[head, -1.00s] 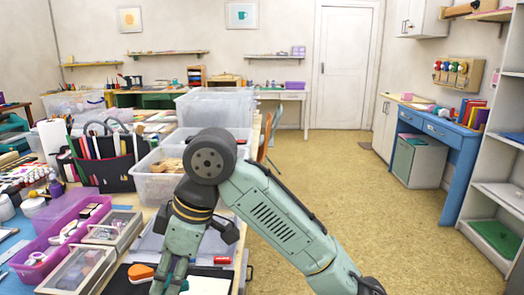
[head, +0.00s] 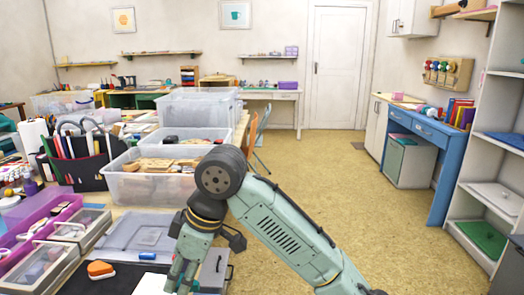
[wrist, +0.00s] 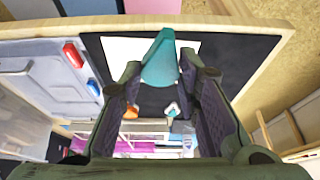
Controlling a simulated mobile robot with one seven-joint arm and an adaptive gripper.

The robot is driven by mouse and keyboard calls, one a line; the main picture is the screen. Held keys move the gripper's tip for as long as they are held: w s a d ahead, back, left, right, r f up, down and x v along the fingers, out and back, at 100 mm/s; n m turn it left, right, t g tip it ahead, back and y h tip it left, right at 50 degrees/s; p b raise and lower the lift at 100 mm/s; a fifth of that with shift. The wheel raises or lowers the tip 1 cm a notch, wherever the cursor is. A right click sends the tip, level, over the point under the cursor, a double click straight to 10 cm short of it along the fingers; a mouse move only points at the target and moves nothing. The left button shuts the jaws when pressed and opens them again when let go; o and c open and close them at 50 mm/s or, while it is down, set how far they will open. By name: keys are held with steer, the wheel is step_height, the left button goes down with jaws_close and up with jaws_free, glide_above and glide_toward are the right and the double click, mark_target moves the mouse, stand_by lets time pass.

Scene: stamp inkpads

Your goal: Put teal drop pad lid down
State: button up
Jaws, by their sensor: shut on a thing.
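In the wrist view, my gripper (wrist: 162,85) is shut on a teal drop-shaped piece (wrist: 162,60), its narrow end toward the top of the picture. It looks like the teal drop pad lid, held above a dark mat (wrist: 245,62). A smaller-looking teal and white drop-shaped thing (wrist: 171,109), possibly the pad's base, lies past the fingers. An orange pad (wrist: 131,112) is to its left.
White paper (head: 150,284) lies on the mat. A grey case lid (head: 135,235) with a blue piece (head: 147,255) is behind it. A clear bin (head: 150,185) stands farther back, and clear-lidded boxes (head: 80,225) stand left. Open floor lies right of the table.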

steer(key=w+d+f+m+t, duration=0.1)
steer(key=w+d+f+m, duration=0.35)
steer(key=f, duration=0.65)
steer(key=w+d+f+m+t, duration=0.1)
steer(key=w+d+f+m, duration=0.35)
steer(key=f, duration=0.65)
steer(key=d+f+m+t+h, duration=0.1)
steer(key=d+f, duration=0.2)
steer(key=f, duration=0.9)
steer(key=d+f+m+h, duration=0.1)
steer(key=d+f, duration=0.2)
steer(key=f, duration=0.9)
steer(key=shift+f+m+t, duration=0.2)
steer(key=shift+m+t, duration=0.2)
